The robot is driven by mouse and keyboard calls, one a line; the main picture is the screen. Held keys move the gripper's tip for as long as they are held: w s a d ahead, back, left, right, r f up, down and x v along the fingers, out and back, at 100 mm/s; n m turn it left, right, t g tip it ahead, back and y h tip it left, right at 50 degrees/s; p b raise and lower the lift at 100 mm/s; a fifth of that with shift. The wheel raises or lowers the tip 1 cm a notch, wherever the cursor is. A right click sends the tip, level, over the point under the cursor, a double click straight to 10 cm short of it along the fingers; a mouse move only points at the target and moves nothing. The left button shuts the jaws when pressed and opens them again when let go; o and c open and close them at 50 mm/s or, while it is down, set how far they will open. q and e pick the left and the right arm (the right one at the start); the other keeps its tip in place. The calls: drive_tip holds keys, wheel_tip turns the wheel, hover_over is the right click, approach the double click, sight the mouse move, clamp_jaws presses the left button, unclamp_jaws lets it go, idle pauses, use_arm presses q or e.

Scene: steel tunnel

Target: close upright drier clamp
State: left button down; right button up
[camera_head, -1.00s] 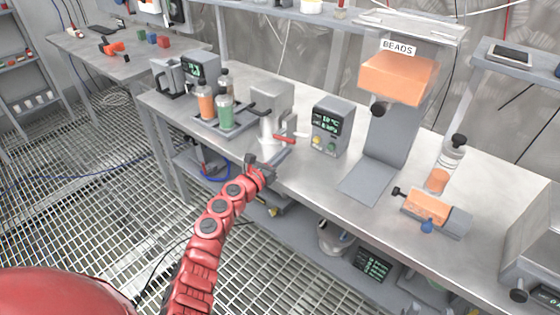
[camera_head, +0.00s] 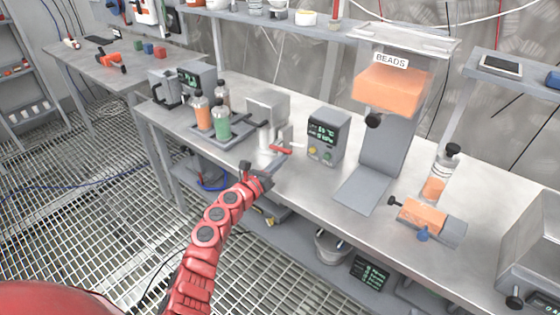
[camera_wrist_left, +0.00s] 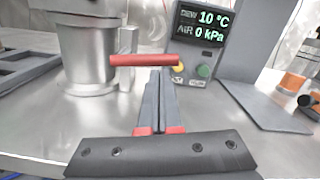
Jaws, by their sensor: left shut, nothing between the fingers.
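The upright drier (camera_head: 266,120) is a grey metal unit on the front left part of the steel bench. Its clamp has a red bar handle (camera_head: 281,148), which lies roughly level and sticks out to the right at the front. My left gripper (camera_head: 273,168) is shut and empty, just in front of and below the handle. In the left wrist view its fingertips reach the handle's right part; I cannot tell whether they touch. My right gripper is out of view.
A control box (camera_head: 322,137) reading 10 °C and 0 kPa stands right of the drier. A tray (camera_head: 203,137) with bottles is to its left. The bead hopper (camera_head: 390,92), an orange-filled bottle (camera_head: 440,175) and an orange block (camera_head: 422,215) are farther right.

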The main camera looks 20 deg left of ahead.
use_arm(q)
drive_tip(key=shift+r+n+p, duration=0.3)
drive_tip(key=shift+n+p, duration=0.05)
drive_tip(key=shift+n, duration=0.15)
drive_tip(key=r+n+p, duration=0.1)
drive_tip(key=n+p, duration=0.1)
drive_tip(key=n, duration=0.1)
drive_tip(key=shift+r+p, duration=0.4)
drive_tip(key=shift+w+a+r+n+y+p, duration=0.2)
drive_tip(key=shift+a+r+n+p, duration=0.4)
drive_tip(key=shift+n+p, duration=1.2)
drive_tip(key=shift+w+a+r+n+y+p, duration=0.15)
drive_tip(key=shift+a+r+n+p, duration=0.4)
drive_tip(key=shift+n+p, duration=1.25)
drive_tip(key=shift+w+a+r+n+y+p, duration=0.15)
drive_tip(key=shift+a+r+n+p, duration=0.25)
drive_tip(key=shift+r+n+p, duration=1.25)
drive_tip(key=shift+f+n+b, duration=0.35)
drive_tip(key=shift+f+n, duration=0.3)
drive_tip(key=shift+f, duration=0.3)
